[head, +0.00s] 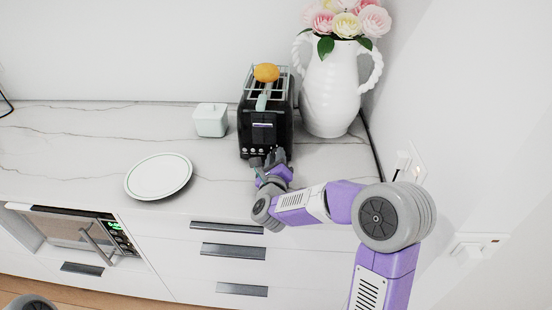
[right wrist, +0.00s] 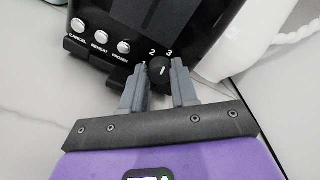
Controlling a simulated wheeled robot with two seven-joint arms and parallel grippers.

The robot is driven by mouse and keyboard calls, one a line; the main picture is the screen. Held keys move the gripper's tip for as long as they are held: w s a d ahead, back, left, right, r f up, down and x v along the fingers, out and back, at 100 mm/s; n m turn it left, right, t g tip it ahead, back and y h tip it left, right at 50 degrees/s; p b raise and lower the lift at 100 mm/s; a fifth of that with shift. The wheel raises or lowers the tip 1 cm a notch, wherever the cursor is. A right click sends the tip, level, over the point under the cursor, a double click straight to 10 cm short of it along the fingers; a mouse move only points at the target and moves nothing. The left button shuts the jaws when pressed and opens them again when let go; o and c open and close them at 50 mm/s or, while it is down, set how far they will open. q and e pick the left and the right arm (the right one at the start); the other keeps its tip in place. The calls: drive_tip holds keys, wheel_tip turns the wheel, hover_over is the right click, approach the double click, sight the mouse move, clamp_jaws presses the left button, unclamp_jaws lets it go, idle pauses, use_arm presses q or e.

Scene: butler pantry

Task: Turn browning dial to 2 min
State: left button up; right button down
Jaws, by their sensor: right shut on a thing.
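The black toaster (head: 256,137) stands on the counter, with something orange-brown (head: 266,72) above its top rack. My left gripper is not in view.
A white plate (head: 158,176) and a pale lidded box (head: 211,120) lie left of the toaster. A white vase (head: 331,95) with flowers stands close on its right. A wall is at the right, and drawers (head: 234,251) are below the counter.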

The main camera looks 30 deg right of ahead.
drive_tip(key=n, duration=0.4)
drive_tip(key=shift+a, duration=0.1)
drive_tip(key=n, duration=0.4)
drive_tip(key=shift+h, duration=0.3)
drive_tip(key=shift+n, duration=0.4)
drive_tip(key=c, duration=0.9)
unclamp_jaws()
drive_tip(key=shift+o, duration=0.2)
drive_tip(key=shift+f, duration=0.1)
drive_tip(key=p+v, duration=0.1)
drive_tip(key=v, duration=0.6)
drive_tip(key=shift+s+a, duration=0.15)
drive_tip(key=shift+a, duration=0.05)
